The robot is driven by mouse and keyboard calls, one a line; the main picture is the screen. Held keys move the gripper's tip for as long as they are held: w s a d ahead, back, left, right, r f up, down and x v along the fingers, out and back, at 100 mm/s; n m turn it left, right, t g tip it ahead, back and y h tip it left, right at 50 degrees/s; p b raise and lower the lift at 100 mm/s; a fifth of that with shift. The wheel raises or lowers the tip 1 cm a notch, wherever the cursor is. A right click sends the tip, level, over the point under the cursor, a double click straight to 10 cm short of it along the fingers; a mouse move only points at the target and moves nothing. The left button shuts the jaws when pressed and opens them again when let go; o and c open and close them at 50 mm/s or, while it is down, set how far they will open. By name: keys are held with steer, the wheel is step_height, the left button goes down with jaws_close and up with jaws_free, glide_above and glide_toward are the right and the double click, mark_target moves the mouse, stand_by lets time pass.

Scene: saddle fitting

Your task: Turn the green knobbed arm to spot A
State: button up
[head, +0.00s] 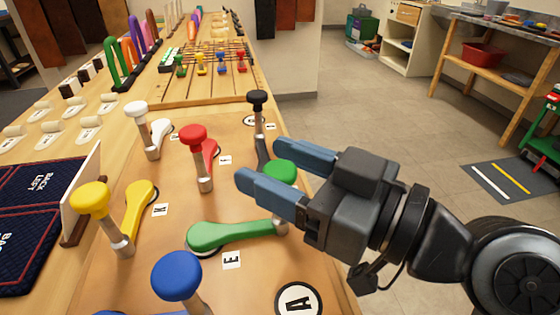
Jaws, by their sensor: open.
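The green knobbed arm (232,234) lies on the wooden board, with its pivot end at the left and its upright post and round green knob (280,172) at the right. The label E (232,260) is just below the arm. Spot A (298,300) is a round black-ringed label at the bottom of the view, below the knob. My gripper (255,164) comes in from the right with two blue fingers spread apart. The knob shows between the fingers; I cannot tell whether either finger touches it. Part of the post is hidden behind the near finger.
Red (193,135), yellow (90,198), white (136,109), black (257,98) and blue (176,275) knobbed arms stand around on the same board. A small upright panel (82,193) stands at the left.

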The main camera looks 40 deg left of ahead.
steer(key=shift+c, duration=0.4)
jaws_close()
